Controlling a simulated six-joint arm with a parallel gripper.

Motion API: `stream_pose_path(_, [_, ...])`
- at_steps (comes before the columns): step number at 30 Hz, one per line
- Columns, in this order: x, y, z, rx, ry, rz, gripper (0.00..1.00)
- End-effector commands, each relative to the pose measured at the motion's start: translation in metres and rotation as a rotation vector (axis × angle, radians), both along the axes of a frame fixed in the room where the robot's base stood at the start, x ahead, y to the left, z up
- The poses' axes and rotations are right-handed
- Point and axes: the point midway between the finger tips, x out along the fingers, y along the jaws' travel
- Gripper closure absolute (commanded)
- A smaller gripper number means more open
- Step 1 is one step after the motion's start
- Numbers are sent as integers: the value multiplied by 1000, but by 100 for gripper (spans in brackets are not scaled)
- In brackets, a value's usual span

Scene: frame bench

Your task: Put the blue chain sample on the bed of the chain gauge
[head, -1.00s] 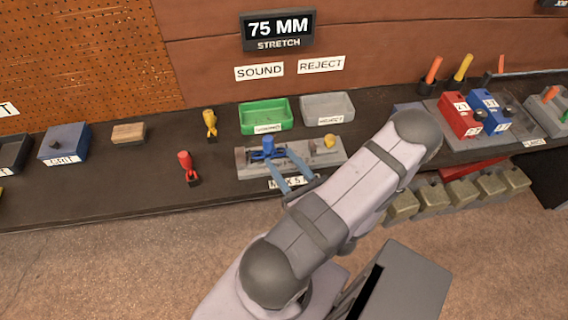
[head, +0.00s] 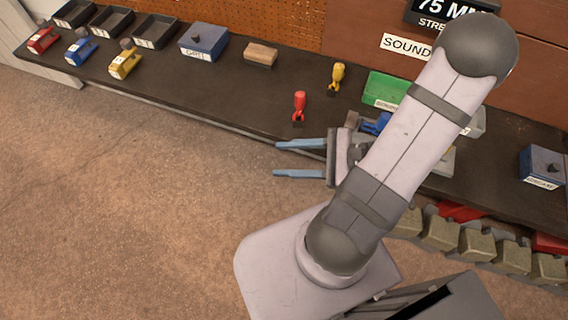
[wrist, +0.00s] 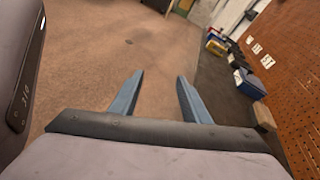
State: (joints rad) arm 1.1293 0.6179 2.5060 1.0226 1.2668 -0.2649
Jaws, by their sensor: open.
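The blue chain sample (head: 377,124) is at the left part of the chain gauge (head: 352,119), a grey plate on the dark bench. My arm covers much of the gauge, so how the sample sits on it cannot be fully seen. My gripper (head: 276,159) is open and empty, left of the gauge and in front of the bench edge, with its blue fingers pointing left. In the wrist view my gripper (wrist: 160,77) also shows open, with only floor between its fingers. The red sample (head: 299,103) and the yellow sample (head: 337,75) stand upright on the bench.
A green tray (head: 386,89) lies behind the gauge. A wooden block (head: 261,54) and a blue box (head: 203,41) are at the back left, black trays (head: 156,31) beyond. Another blue box (head: 542,165) is right.

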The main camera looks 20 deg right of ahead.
Motion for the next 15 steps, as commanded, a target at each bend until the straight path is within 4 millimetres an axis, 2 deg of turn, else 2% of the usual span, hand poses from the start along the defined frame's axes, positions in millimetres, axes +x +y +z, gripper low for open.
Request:
stream_pose_path(1, [-11,20,-2,-81,8,160,57])
stream_pose_path(3, [-30,36,-8,-190,17,359,57])
stream_pose_path(6, [-55,47,-16,-363,11,631,57])
stream_pose_path(9, [-71,43,-23,-554,-26,882,57])
stream_pose_path(11, [-74,37,-26,-673,-65,1024,57])
stream_pose_path(15, [-64,22,-24,-944,-191,1294,57])
